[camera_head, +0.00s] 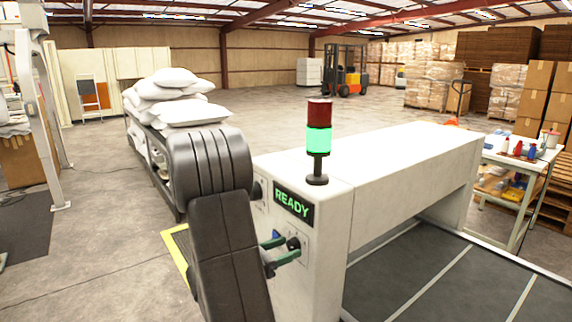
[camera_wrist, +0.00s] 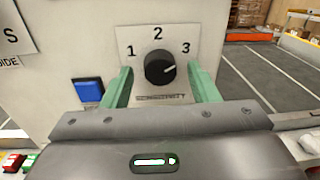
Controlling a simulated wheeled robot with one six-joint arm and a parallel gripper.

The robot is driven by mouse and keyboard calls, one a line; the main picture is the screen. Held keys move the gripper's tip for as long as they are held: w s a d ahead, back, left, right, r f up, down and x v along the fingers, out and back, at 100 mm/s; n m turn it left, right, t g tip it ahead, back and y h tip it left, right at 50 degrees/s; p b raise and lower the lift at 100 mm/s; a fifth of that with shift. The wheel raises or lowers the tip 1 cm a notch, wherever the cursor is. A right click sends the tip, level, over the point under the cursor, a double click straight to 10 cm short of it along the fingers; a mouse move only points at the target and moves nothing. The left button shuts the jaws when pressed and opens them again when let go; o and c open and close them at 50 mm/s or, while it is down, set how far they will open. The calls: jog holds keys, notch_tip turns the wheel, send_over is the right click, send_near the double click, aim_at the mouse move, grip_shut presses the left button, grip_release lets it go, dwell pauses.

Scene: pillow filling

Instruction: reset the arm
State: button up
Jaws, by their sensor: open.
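My gripper (camera_wrist: 161,88) is open in the wrist view, with its two green fingers on either side of a black rotary knob (camera_wrist: 158,69). The knob sits on a white plate marked 1, 2 and 3, and its white pointer line is toward the 3 side. I cannot tell whether the fingers touch the knob. In the head view my gripper (camera_head: 284,252) is at the end panel of the white machine (camera_head: 325,200), partly behind my dark arm. A READY sign (camera_head: 294,203) is lit green, and the signal tower's green section (camera_head: 319,139) is lit.
A blue button (camera_wrist: 88,90) is left of the knob plate. A rack with white pillows (camera_head: 178,95) stands behind my arm. A side table (camera_head: 518,158) with bottles stands at right, and a forklift (camera_head: 345,72) is far back. Open floor lies between.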

jog(key=shift+r+n+p, duration=0.1)
jog(key=shift+n+p, duration=0.55)
jog(key=shift+n, duration=0.05)
jog(key=shift+s, duration=0.1)
